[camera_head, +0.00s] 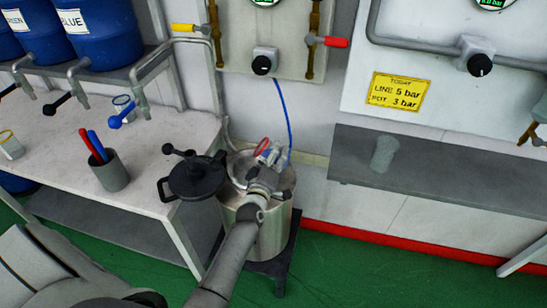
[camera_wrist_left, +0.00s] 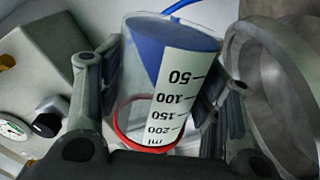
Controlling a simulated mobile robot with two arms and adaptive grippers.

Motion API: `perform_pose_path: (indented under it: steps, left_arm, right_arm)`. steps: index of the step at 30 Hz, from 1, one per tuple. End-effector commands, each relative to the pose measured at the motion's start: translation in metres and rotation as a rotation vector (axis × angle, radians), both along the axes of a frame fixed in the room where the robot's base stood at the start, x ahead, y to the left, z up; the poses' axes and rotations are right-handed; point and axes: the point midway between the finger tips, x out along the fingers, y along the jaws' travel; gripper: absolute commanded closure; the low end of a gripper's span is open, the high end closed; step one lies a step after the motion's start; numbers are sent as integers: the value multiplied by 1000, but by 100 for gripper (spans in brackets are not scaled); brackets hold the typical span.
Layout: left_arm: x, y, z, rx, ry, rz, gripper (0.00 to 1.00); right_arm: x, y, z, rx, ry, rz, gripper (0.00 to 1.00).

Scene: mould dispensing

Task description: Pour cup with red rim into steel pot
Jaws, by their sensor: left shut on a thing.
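My left gripper (camera_head: 268,156) is shut on the cup with the red rim, above the open mouth of the steel pot (camera_head: 272,235) in the head view. The cup's red rim (camera_head: 261,147) shows at the gripper's left. In the left wrist view the clear cup (camera_wrist_left: 133,85) lies between the fingers, its red rim towards the camera. Blue liquid (camera_wrist_left: 175,35) is at its far end, with a slanted edge, so the cup looks tilted. A white ml scale covers part of it. A steel curved wall (camera_wrist_left: 275,90) is at the right. My right gripper is not in view.
The black lid (camera_head: 196,178) with clamps stands beside the pot at its left. A grey holder (camera_head: 110,174) with red and blue sticks and other cups stand on the left bench. A blue hose (camera_head: 284,110) hangs behind the pot. A faint clear cup (camera_head: 384,153) stands on the right shelf.

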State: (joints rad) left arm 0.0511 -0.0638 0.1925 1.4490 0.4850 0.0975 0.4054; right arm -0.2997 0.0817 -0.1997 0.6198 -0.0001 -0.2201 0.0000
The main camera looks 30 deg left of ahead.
Motion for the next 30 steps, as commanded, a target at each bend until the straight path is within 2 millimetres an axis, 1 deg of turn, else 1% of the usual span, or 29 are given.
perform_pose_path:
  steps: [1,13,14,19,30]
  left_arm:
    - [0,1,-2,-20,-6,0,69]
    - [-2,9,-5,-193,-49,1,69]
    - [-2,10,-3,-215,-55,0,69]
    - [-3,14,2,-444,-109,1,69]
    - [-5,21,14,-647,-159,1,69]
  right_arm:
    - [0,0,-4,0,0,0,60]
    - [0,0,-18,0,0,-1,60]
    - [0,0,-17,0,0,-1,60]
    - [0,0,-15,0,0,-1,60]
    - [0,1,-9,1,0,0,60]
